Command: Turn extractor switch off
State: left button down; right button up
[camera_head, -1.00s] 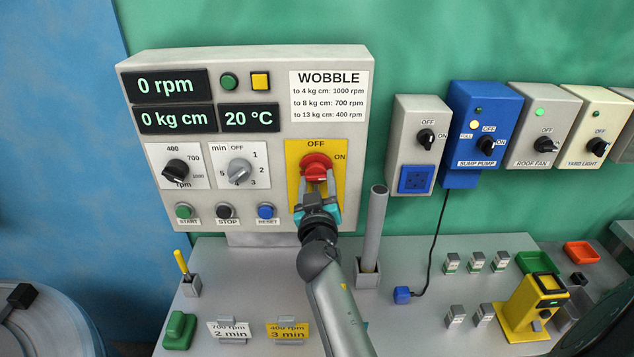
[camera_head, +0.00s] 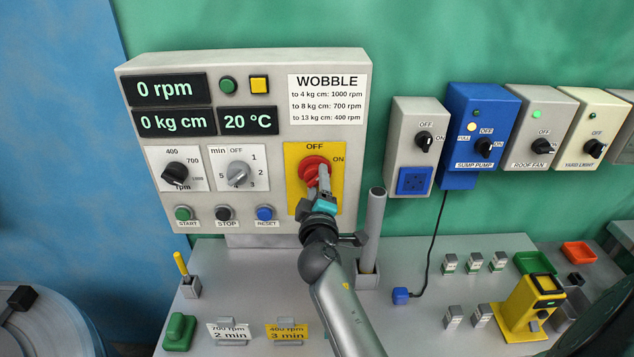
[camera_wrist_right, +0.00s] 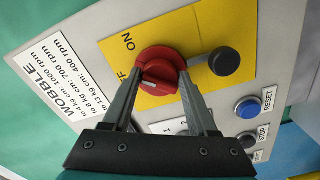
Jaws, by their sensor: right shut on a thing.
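The red rotary switch (camera_head: 314,167) sits on a yellow plate (camera_head: 297,152) marked OFF at top and ON at upper right, on the grey rpm panel. It also shows in the right wrist view (camera_wrist_right: 163,60), with a pale mark on its face on the side towards OFF. My right gripper (camera_head: 324,180) is shut on the red switch, one finger on each side in the wrist view. In the head view the gripper and arm hide part of the switch and the lower plate. My left gripper is not in view.
A grey upright tube (camera_head: 374,225) stands close right of my right gripper. A dark round knob (camera_wrist_right: 223,61) sticks out of the yellow plate. The START (camera_head: 183,213), STOP (camera_head: 223,213) and RESET (camera_head: 264,213) buttons lie left of my wrist. Other switch boxes hang farther right.

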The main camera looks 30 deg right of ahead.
jog(key=shift+r+n+p, duration=0.15)
jog(key=shift+n+p, duration=0.4)
jog(key=shift+n, duration=1.35)
jog(key=shift+r+n+p, duration=0.1)
jog(key=shift+n+p, duration=0.4)
jog(key=shift+n, duration=1.7)
jog(key=o, duration=1.4)
jog(key=shift+c, duration=0.2)
jog(key=shift+f, duration=0.1)
jog(key=b+v, duration=0.3)
jog(key=v, duration=1.2)
jog(key=shift+s, duration=0.15)
